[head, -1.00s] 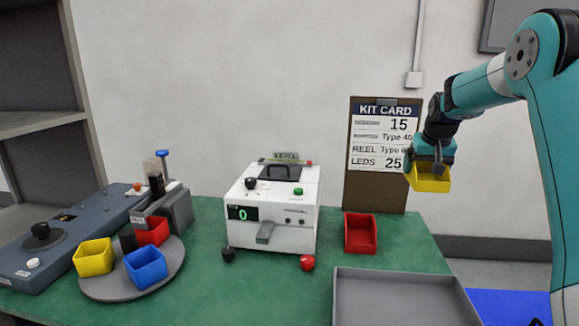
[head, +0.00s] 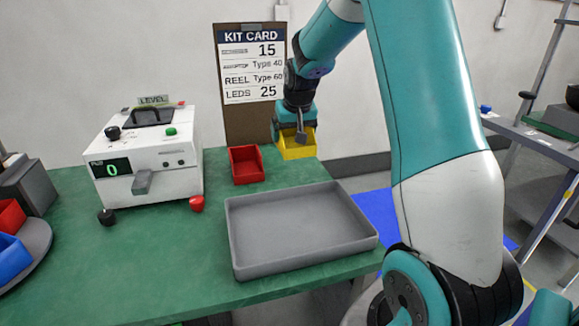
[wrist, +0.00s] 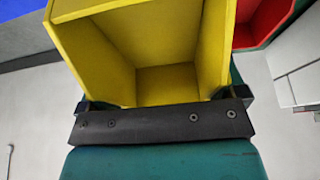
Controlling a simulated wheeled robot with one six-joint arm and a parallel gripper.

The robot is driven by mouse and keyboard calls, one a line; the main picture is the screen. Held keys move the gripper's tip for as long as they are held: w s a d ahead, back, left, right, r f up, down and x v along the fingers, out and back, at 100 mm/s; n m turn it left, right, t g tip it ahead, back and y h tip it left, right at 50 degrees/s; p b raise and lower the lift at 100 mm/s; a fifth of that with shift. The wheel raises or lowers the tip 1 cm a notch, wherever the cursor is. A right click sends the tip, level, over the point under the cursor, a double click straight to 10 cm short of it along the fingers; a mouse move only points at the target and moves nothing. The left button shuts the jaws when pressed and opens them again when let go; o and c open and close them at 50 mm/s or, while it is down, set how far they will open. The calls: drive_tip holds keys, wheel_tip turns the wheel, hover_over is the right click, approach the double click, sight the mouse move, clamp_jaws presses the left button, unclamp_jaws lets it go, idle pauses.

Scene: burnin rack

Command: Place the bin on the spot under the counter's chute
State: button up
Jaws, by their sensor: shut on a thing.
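My gripper (head: 299,136) is shut on a yellow bin (head: 297,150), which it holds at the right end of the green table, beside the kit card board. The bin is open-topped and empty; it fills the upper middle of the wrist view (wrist: 182,84), pinched at its near wall. The counter (head: 150,165) is a white box with a green 0 on its display, at the left of the head view. Its grey chute (head: 142,182) sticks out at the front. The held bin is well to the right of the chute. No spot marking is clear below the chute.
A red bin (head: 246,167) stands between the counter and my gripper. A large empty grey tray (head: 300,228) lies in front of it. A turntable with a blue bin (head: 12,258) is at far left.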

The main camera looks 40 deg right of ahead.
wheel_tip(320, 180, down, 10)
drive_tip(key=shift+r, duration=0.15)
idle(0.3)
drive_tip(key=o, duration=0.6)
drive_tip(key=shift+o, duration=0.3)
